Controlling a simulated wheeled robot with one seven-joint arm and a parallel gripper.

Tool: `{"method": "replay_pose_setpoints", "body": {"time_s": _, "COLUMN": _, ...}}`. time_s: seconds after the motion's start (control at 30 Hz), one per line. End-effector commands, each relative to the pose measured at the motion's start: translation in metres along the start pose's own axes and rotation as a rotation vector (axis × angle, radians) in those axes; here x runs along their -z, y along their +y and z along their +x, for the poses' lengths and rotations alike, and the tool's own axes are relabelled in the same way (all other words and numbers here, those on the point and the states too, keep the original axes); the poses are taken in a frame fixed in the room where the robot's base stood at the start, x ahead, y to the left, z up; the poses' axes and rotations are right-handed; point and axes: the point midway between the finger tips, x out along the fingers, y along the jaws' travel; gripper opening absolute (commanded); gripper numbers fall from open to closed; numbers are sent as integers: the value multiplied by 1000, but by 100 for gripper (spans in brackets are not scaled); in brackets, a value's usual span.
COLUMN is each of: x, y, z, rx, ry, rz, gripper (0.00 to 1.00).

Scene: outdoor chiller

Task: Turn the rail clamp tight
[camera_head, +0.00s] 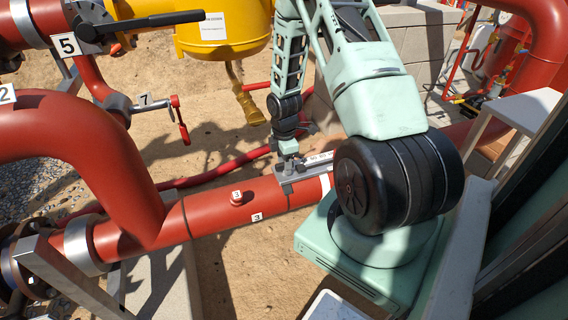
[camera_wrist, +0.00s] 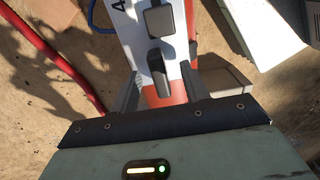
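The rail clamp (camera_head: 298,173) is a grey fitting on top of the red horizontal pipe (camera_head: 222,207), partly hidden by my arm. In the wrist view a pale plate (camera_wrist: 133,42) with a partly cut-off black label carries a square dark block (camera_wrist: 160,19) and, just below it, a dark upright lever or knob (camera_wrist: 160,57). My gripper (camera_head: 288,158) points down over the fitting. In the wrist view my gripper (camera_wrist: 161,78) has its two fingers apart, either side of the dark lever, with gaps showing. Whether either finger touches it cannot be told.
A black-handled valve labelled 5 (camera_head: 92,30) and a red-handled valve labelled 7 (camera_head: 180,118) are at left. A yellow vessel (camera_head: 222,30) stands behind. A thin red pipe (camera_wrist: 55,55) runs left of the fitting. Sandy ground is open below.

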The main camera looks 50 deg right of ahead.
Motion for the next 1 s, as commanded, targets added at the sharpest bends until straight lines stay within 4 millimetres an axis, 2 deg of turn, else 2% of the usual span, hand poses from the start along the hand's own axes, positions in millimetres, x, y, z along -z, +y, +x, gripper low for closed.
{"method": "replay_pose_setpoints", "body": {"time_s": 0.03, "x": 0, "y": 0, "z": 0, "rx": 0, "ry": 0, "rz": 0, "gripper": 34}}
{"method": "replay_pose_setpoints", "body": {"time_s": 0.1, "x": 0, "y": 0, "z": 0, "rx": 0, "ry": 0, "rz": 0, "gripper": 15}}
{"method": "replay_pose_setpoints", "body": {"time_s": 0.17, "x": 0, "y": 0, "z": 0, "rx": 0, "ry": 0, "rz": 0, "gripper": 0}}
{"method": "replay_pose_setpoints", "body": {"time_s": 0.83, "x": 0, "y": 0, "z": 3, "rx": 1, "ry": 0, "rz": 11, "gripper": 0}}
{"method": "replay_pose_setpoints", "body": {"time_s": 1.0, "x": 0, "y": -2, "z": 2, "rx": 4, "ry": -2, "rz": 310, "gripper": 0}}
